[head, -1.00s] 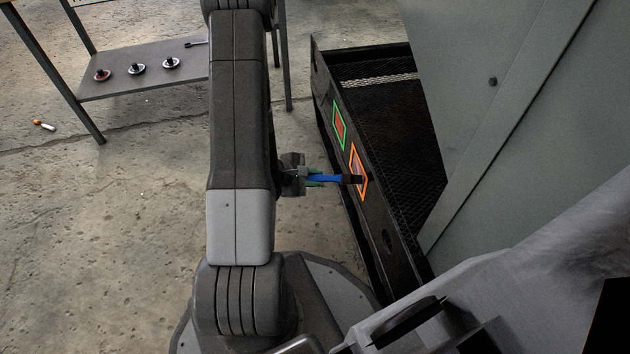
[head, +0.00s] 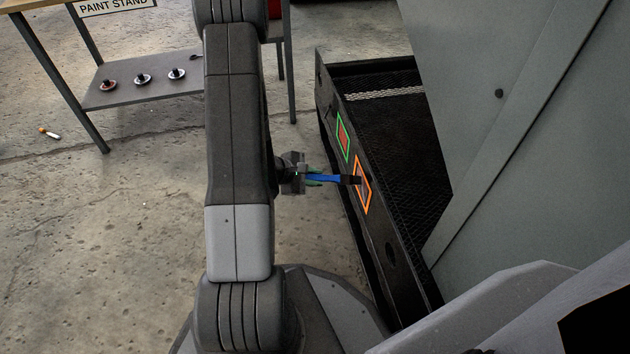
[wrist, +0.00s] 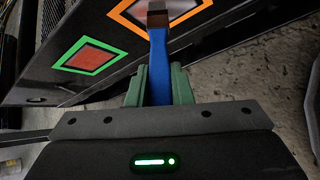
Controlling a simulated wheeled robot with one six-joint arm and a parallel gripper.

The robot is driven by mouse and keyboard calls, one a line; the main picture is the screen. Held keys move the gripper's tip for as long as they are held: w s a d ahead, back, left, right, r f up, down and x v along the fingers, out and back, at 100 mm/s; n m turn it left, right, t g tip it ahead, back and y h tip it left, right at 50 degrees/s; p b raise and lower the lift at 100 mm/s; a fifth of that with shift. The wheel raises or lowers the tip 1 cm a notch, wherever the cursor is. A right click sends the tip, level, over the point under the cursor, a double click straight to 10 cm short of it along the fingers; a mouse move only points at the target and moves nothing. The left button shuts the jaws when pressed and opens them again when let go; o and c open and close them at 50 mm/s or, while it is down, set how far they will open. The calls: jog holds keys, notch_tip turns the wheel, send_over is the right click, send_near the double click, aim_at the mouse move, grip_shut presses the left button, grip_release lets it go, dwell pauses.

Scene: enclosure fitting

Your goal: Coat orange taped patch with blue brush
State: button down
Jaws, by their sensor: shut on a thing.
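My gripper (head: 311,178) is shut on the blue brush (head: 333,179), which points right toward the dark side panel. In the wrist view the green fingers of my gripper (wrist: 159,85) hold the blue handle of the brush (wrist: 159,65). The dark brush tip overlaps the orange taped patch (head: 366,196); I cannot tell if it touches. The orange taped patch also shows in the wrist view (wrist: 187,8), cut by the top edge. The inside of the orange frame looks partly reddish and partly grey.
A green taped patch (head: 343,137) with a red middle sits beside the orange one on the dark panel (head: 391,252). A large grey cabinet panel (head: 460,90) stands right. A paint stand shelf (head: 130,90) with several small round items stands upper left. The floor between is clear.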

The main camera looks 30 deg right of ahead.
jog(key=shift+w+d, duration=0.55)
jog(key=shift+w, duration=1.9)
jog(key=shift+s+a, duration=1.2)
jog(key=shift+s, duration=3.9)
jog(key=w+d, duration=0.2)
jog(key=w, duration=0.8)
jog(key=shift+d, duration=0.25)
jog(key=shift+w, duration=0.1)
jog(key=w+a, duration=0.1)
jog(key=a, duration=0.5)
jog(key=shift+w, duration=0.2)
jog(key=shift+w+a, duration=0.2)
jog(key=shift+a, duration=0.5)
jog(key=shift+w+a, duration=0.15)
jog(key=shift+a, duration=0.55)
